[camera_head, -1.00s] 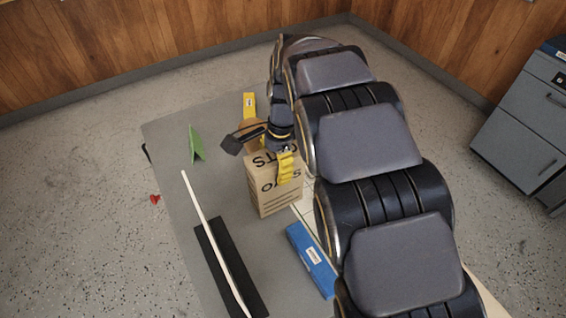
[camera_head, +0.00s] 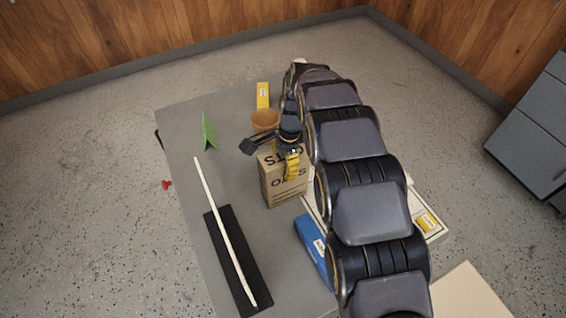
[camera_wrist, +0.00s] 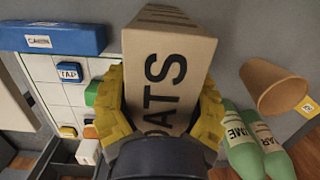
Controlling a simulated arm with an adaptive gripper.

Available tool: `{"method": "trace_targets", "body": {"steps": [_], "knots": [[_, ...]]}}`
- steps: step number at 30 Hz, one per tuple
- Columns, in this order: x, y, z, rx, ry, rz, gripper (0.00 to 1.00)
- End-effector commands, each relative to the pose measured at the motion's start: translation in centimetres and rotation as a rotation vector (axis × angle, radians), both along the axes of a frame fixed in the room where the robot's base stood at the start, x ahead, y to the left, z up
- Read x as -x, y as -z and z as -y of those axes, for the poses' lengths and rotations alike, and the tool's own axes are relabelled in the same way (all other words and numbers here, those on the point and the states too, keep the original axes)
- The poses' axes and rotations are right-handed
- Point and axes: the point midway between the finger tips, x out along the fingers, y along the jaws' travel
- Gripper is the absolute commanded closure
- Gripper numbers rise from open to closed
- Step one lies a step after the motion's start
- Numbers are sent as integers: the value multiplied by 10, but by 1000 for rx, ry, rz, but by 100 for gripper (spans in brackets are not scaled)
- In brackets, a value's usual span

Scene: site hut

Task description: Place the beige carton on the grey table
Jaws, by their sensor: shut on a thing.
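The beige carton (camera_head: 281,187), marked OATS, is upright over the grey table (camera_head: 240,185), near its middle. I cannot tell whether its base touches the tabletop. My gripper (camera_head: 291,163) comes down at the carton's upper part, its yellow fingers shut on it. In the wrist view the carton (camera_wrist: 168,75) sits between both yellow fingers of my gripper (camera_wrist: 163,118), its OATS lettering facing the camera. My arm covers part of the table's right side.
A brown cup (camera_head: 264,119) and yellow box (camera_head: 263,95) stand behind the carton. A blue box (camera_head: 313,248) and white gridded board (camera_head: 437,230) lie in front and right. A black mat with a pale stick (camera_head: 226,225) and green folded piece (camera_head: 208,133) are left. Green bottles (camera_wrist: 243,140) show beside the cup.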

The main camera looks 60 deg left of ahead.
Motion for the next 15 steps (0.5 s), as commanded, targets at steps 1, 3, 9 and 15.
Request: {"method": "trace_targets", "body": {"steps": [1,3,9,15], "knots": [[0,0,0,-1,0,0,77],[0,2,0,-1,0,0,77],[0,3,0,0,0,0,11],[0,3,0,0,0,0,11]]}}
